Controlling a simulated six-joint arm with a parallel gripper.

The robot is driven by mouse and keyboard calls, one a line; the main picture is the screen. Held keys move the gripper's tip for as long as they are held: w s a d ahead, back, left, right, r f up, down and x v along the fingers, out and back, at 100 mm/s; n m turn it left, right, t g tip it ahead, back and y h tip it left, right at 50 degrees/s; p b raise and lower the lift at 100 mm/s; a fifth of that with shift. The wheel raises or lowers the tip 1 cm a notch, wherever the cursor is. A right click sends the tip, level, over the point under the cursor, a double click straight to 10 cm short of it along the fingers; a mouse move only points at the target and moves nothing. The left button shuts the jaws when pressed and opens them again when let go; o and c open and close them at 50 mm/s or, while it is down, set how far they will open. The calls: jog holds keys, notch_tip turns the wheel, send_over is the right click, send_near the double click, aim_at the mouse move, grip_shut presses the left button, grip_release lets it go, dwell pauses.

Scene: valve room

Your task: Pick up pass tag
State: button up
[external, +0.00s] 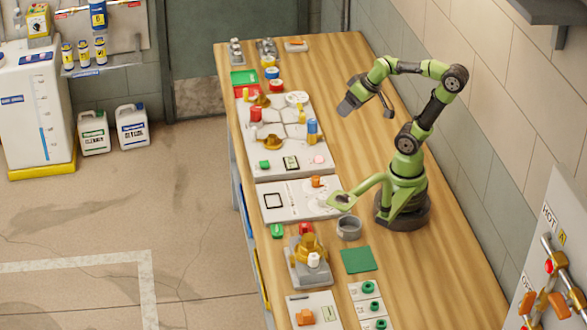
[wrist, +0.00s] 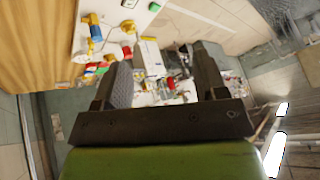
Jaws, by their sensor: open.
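My gripper (external: 369,108) is raised above the right side of the bench, in front of the wall. Its jaws are spread and nothing is between them. In the wrist view, the two dark fingers (wrist: 160,62) stand apart with bench items far beyond them. I cannot tell for sure which item is the pass tag. A small green piece with a pale mark (external: 277,230) lies near the bench's left edge. Neither is touched by my gripper.
The wooden bench (external: 440,270) is mostly bare on its right side. Light panels (external: 300,205) with knobs and pegs line its left side. A grey ring cup (external: 349,228), a brass-topped valve block (external: 308,262) and a green mat (external: 358,260) stand nearer the front.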

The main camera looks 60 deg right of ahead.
jog(key=w+a+f+n+g, duration=0.2)
jog(key=w+a+n+g, duration=0.1)
jog(key=w+a+n, duration=0.5)
jog(key=n+g+h, duration=0.2)
jog(key=n+g, duration=0.1)
jog(key=n, duration=1.6)
send_over(277, 230)
jog(key=f, duration=2.4)
jog(key=shift+w+d, duration=0.1)
jog(key=shift+w, duration=0.2)
jog(key=shift+s+f, duration=0.15)
jog(key=shift+f, duration=1.3)
jog(key=shift+s+f, duration=0.1)
jog(key=shift+f, duration=1.35)
jog(key=c, duration=1)
